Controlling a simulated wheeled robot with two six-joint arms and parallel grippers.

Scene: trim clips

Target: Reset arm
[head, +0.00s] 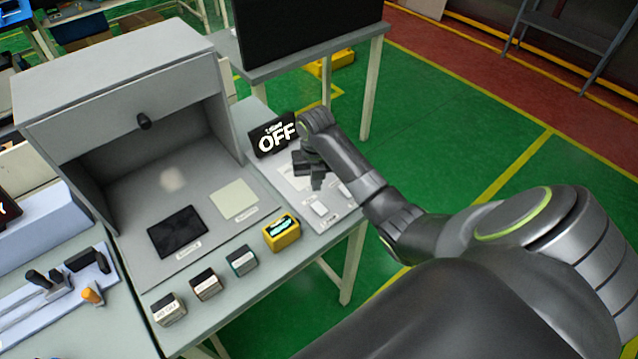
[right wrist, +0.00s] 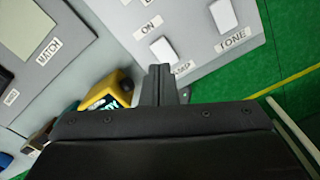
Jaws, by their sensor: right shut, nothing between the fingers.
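My right arm reaches in from the right in the head view. Its gripper (head: 317,182) hangs over the white switch panel (head: 290,171) on the right side of the table. In the right wrist view the fingers (right wrist: 160,85) are shut together and empty. They point toward a white switch (right wrist: 164,51) beside an "ON" label; whether they touch it I cannot tell. Another white switch (right wrist: 223,16) by a "TONE" label is at the top. A black sign reading "OFF" (head: 277,136) stands behind the panel. My left gripper is out of view.
A grey open booth (head: 122,78) holds a black pad (head: 177,231) and a pale pad (head: 233,199). A yellow device (head: 282,233) and several small labelled blocks (head: 206,284) line the table's front. Green floor lies open to the right.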

